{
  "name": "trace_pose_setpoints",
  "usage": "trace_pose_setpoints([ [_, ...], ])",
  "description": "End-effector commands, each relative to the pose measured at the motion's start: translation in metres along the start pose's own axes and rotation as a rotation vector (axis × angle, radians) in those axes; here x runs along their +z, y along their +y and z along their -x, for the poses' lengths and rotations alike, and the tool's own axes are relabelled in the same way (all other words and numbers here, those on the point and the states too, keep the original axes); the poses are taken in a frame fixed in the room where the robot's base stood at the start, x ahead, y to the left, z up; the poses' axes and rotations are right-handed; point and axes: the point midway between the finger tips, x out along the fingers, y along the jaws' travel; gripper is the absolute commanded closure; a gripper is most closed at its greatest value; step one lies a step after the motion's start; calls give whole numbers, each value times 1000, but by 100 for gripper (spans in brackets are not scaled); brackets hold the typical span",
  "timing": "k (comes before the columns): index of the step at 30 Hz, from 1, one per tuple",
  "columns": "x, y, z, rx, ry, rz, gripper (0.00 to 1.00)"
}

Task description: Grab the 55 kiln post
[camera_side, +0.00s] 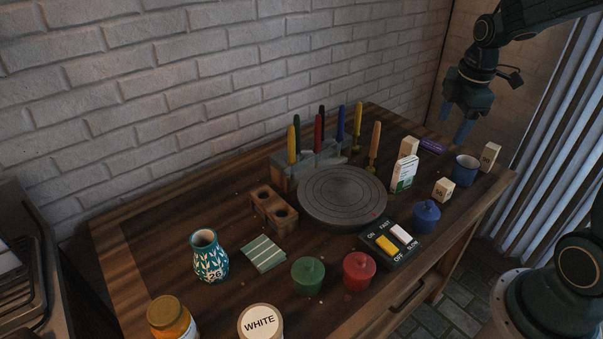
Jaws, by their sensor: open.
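A short cream block (443,189), a kiln post, stands on the table's right part; its small dark number looks like 55 but is hard to read. A taller cream post (489,157) stands near the right edge, its number too small to read surely. Another cream block (408,147) stands behind the white box, partly hidden. My gripper (456,124) is at the upper right, open and empty, its bluish fingers pointing down. It appears above the table's back right part, apart from the posts.
A dark blue cup (465,171) stands between two posts. A white box (404,173), a blue lidded jar (426,216) and a switch box (390,242) are nearby. The round turntable (342,197) fills the table's middle. Brushes stand in a grey holder (280,171).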

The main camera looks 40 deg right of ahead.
Motion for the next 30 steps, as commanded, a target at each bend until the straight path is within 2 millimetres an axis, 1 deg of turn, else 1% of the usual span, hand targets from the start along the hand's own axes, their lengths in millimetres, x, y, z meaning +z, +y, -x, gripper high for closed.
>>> trace_pose_setpoints([
  [1, 9, 7, -12, -19, -5, 37, 38],
  [6, 35, 26, -46, -71, -8, 192, 38],
  [12, 66, 40, -86, -125, 5, 357, 38],
  [15, 78, 44, -100, -141, 13, 417, 38],
  [18, 85, 45, -109, -152, 19, 456, 38],
  [21, 88, 46, -113, -156, 22, 476, 38],
  [27, 89, 46, -115, -157, 23, 481, 38],
  [30, 89, 45, -119, -158, 23, 481, 38],
])
